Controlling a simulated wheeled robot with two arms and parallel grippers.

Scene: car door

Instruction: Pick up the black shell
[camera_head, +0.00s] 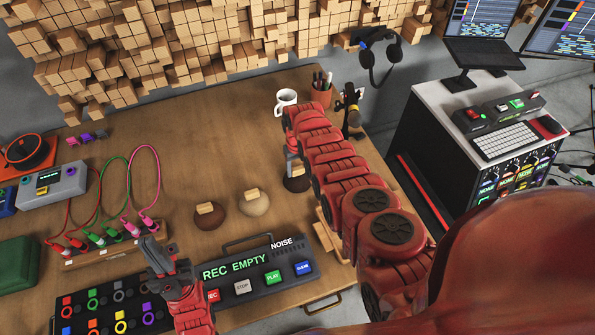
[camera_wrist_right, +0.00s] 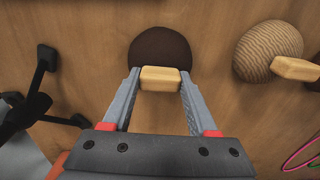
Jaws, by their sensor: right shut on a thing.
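The black shell (camera_head: 297,184) is a dark dome with a small wooden block grip, on the desk and partly hidden by my right arm in the head view. In the right wrist view the dark dome (camera_wrist_right: 160,47) shows behind the wooden grip (camera_wrist_right: 160,79). My right gripper (camera_wrist_right: 160,77) has one finger at each side of that grip and is shut on it. Whether the shell is off the desk cannot be told. My left gripper (camera_head: 157,256) is over the left end of the button console; its finger gap is unclear.
A tan shell (camera_head: 254,204) and a brown shell (camera_head: 209,216) stand left of the black one. A white mug (camera_head: 286,101), a pen cup (camera_head: 321,92) and a microphone (camera_head: 350,110) are behind. The console (camera_head: 245,285) lies in front. The desk's middle back is clear.

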